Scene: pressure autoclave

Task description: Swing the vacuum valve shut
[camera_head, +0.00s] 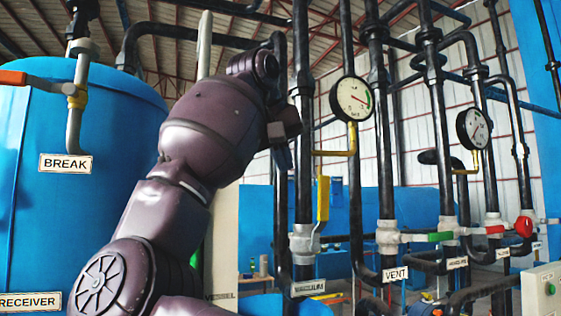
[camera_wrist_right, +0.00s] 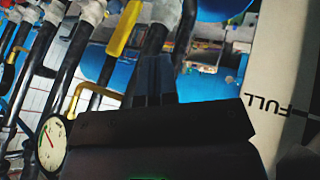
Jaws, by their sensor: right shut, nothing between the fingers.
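The yellow valve lever (camera_head: 323,198) stands upright beside a dark vertical pipe, on a pale valve body (camera_head: 304,241). A label plate (camera_head: 308,287) below it seems to read vacuum, but the small print is blurred. The lever also shows in the right wrist view (camera_wrist_right: 124,28), to the upper left of my fingers. My right gripper (camera_head: 284,157) is above and left of the lever in the head view, apart from it. Its dark fingers (camera_wrist_right: 155,80) are together and empty in the wrist view. My left gripper is out of view.
A round gauge (camera_head: 353,99) on a bent yellow tube is close right of my gripper. VENT's green-handled valve (camera_head: 440,237) and a red-handled valve (camera_head: 495,229) stand on pipes further right. A blue receiver tank (camera_head: 120,110) fills the left. Vertical pipes crowd the middle.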

